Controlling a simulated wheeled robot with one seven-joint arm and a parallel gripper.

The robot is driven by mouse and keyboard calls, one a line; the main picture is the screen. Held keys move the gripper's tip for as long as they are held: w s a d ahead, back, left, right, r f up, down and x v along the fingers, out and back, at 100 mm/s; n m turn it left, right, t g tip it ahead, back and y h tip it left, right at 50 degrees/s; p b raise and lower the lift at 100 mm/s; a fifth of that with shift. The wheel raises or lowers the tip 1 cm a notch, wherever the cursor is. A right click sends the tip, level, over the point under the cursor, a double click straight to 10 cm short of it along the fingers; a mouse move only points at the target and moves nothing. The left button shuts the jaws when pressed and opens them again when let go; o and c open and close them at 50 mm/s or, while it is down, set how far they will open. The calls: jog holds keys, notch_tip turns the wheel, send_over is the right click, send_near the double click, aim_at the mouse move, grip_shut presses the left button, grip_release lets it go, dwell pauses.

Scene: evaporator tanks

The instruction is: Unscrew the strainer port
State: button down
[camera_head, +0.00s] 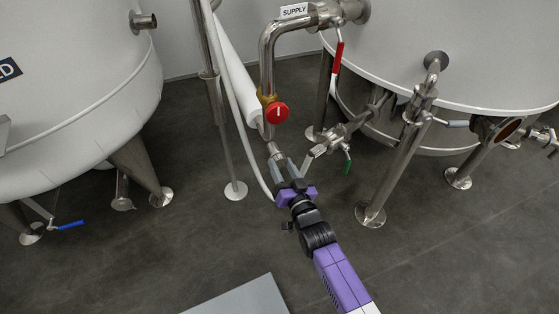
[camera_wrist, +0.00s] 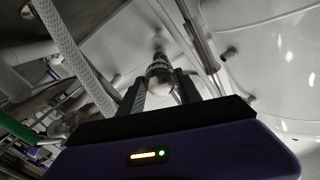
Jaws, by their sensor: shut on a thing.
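The strainer port, a silver metal cylinder (camera_head: 274,149), hangs below the brass body (camera_head: 266,102) with the red knob (camera_head: 278,112) on the supply pipe in the head view. My gripper (camera_head: 278,162) is below it, reaching up at a slant, and is shut on its lower end. In the wrist view the rounded metal port (camera_wrist: 159,76) sits between the two dark fingers of my gripper (camera_wrist: 160,95). The port's threads and its joint to the pipe cannot be made out.
A white hose (camera_head: 244,130) and a steel post (camera_head: 213,100) stand close left of my gripper. A drain valve with a green handle (camera_head: 347,165) is close right. Large tanks stand left (camera_head: 80,80) and right (camera_head: 440,50). The grey floor in front is mostly clear.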

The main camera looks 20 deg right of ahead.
jog(key=n, duration=0.3)
jog(key=shift+n, duration=0.4)
jog(key=n, duration=0.4)
jog(key=shift+b, duration=0.35)
jog(key=shift+n, duration=0.6)
jog(key=n+b, duration=0.1)
jog(key=n, duration=0.1)
jog(key=shift+f+n, duration=0.15)
jog(key=shift+n, duration=0.25)
jog(key=shift+n+b, duration=0.3)
jog(key=shift+n, duration=0.9)
